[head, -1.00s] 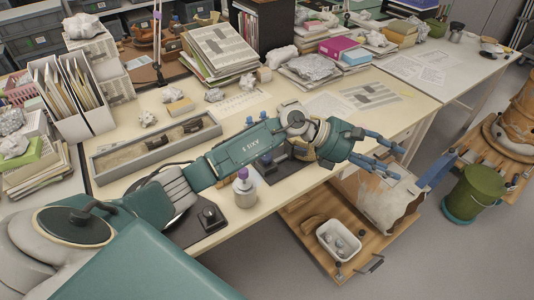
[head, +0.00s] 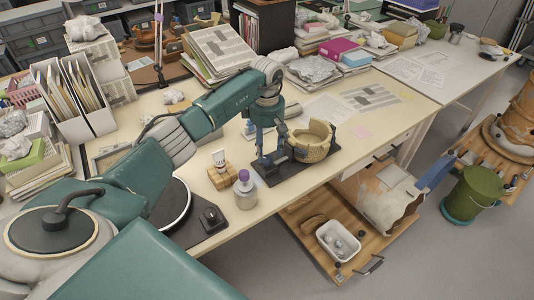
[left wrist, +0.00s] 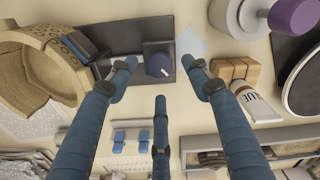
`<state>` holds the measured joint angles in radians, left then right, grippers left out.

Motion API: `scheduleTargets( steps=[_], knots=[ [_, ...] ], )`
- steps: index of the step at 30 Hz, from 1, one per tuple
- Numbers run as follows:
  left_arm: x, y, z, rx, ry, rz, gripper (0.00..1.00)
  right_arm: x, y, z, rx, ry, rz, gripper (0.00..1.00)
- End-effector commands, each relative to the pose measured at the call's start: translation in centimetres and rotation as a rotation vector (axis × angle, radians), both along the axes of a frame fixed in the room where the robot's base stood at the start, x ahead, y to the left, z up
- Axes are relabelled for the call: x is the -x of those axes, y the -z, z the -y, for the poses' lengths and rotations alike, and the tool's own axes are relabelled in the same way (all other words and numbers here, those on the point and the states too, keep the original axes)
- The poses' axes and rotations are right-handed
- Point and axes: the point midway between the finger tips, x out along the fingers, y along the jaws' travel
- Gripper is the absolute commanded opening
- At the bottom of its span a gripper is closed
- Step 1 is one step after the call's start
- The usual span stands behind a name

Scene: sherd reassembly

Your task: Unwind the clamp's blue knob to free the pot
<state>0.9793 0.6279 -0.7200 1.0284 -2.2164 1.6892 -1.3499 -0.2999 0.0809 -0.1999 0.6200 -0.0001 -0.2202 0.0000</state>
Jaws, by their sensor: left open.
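The beige pot (head: 312,142), open at the top with a broken rim, sits at the right end of the clamp's black base (head: 290,172). It also shows at the upper left of the left wrist view (left wrist: 40,62), with a dark clamp pad (left wrist: 86,46) at its wall. The blue knob (left wrist: 158,65) is on a dark block of the clamp. My left gripper (head: 270,160) points down over the knob end of the clamp, left of the pot. In the left wrist view its blue fingers (left wrist: 162,78) are spread around the knob, apart from it. My right gripper is out of view.
A glue tube (head: 219,160) in a wooden block and a purple-capped bottle (head: 245,190) stand left of the clamp. A black turntable (head: 172,205) is further left. A long tray (left wrist: 290,142) lies behind. The table right of the pot is mostly clear.

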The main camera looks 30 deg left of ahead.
Motion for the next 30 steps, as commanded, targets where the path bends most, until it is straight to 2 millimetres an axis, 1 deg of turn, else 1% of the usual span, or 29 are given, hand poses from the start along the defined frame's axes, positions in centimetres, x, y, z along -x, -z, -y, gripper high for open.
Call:
scheduleTargets(
  steps=[1, 3, 7, 12, 18, 23, 24, 25, 30],
  knots=[
    [0.1, 0.8, 0.1, 0.001, 0.001, -0.005, 0.49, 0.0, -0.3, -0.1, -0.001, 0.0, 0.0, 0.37],
    [0.1, 1.8, 0.2, 0.002, 0.001, -0.002, 0.49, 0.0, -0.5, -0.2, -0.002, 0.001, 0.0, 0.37],
    [0.0, 3.1, 0.1, 0.001, 0.001, -0.001, 0.49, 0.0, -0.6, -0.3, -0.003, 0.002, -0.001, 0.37],
    [0.0, 3.7, 0.1, 0.001, 0.001, 0.001, 0.49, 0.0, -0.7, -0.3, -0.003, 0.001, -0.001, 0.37],
    [0.0, 3.7, 0.1, 0.001, 0.001, 0.001, 0.49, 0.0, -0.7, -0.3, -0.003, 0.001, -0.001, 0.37],
    [0.0, 3.7, 0.1, 0.001, 0.001, 0.001, 0.17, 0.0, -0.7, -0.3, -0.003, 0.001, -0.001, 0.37],
    [0.0, 3.7, 0.1, 0.001, 0.001, 0.001, 0.09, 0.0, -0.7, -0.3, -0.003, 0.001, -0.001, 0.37],
    [0.0, 3.7, 0.1, 0.001, 0.001, 0.001, 0.04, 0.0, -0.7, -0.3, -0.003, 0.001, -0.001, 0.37],
    [0.0, 3.7, 0.1, 0.002, -0.003, 0.001, 0.04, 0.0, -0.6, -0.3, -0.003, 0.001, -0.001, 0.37]
  ],
)
